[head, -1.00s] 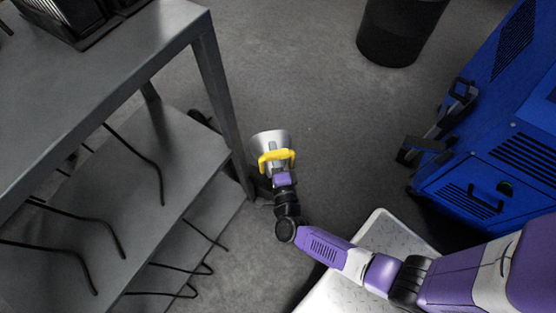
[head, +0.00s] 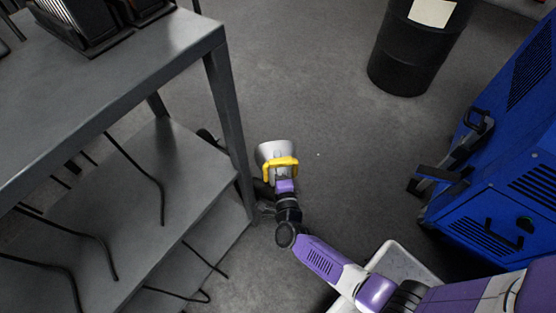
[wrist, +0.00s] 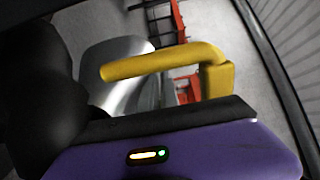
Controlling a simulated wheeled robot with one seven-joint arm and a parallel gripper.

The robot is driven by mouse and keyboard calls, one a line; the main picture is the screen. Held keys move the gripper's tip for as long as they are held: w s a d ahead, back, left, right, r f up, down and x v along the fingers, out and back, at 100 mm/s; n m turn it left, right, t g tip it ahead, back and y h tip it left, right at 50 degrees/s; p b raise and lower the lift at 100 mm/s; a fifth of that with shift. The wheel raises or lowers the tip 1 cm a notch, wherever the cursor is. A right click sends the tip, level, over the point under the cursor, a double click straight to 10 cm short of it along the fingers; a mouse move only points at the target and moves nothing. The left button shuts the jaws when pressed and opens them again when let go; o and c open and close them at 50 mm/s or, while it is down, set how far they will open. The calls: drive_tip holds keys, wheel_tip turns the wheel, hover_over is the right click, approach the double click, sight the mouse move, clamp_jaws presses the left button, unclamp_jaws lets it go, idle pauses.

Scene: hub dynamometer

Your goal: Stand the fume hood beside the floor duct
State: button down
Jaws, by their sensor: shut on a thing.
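The fume hood (head: 272,151) is a silvery cone with a yellow handle (head: 281,162), held at the end of my arm near the grey shelf's front leg. My gripper (head: 284,180) is shut on it at the handle. In the wrist view the yellow handle (wrist: 165,64) crosses in front of the metal hood (wrist: 118,75), above the purple gripper body. A dark hose or duct piece shows behind the shelf leg, partly hidden; I cannot tell if it is the floor duct. Whether the hood touches the floor is unclear.
A grey metal shelf (head: 110,75) with black cables stands at left, its leg close beside the hood. A black drum (head: 412,50) stands at the back. A blue machine (head: 510,160) is at right. Grey floor (head: 320,110) between them is clear.

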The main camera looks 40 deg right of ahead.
drive_tip(key=shift+w+f+b, duration=0.1)
drive_tip(key=shift+f+b, duration=0.55)
drive_tip(key=shift+f, duration=0.3)
drive_tip(key=c, duration=1.6)
unclamp_jaws()
drive_tip(key=shift+f, duration=0.15)
drive_tip(key=p+v, duration=0.3)
drive_tip(key=v, duration=0.9)
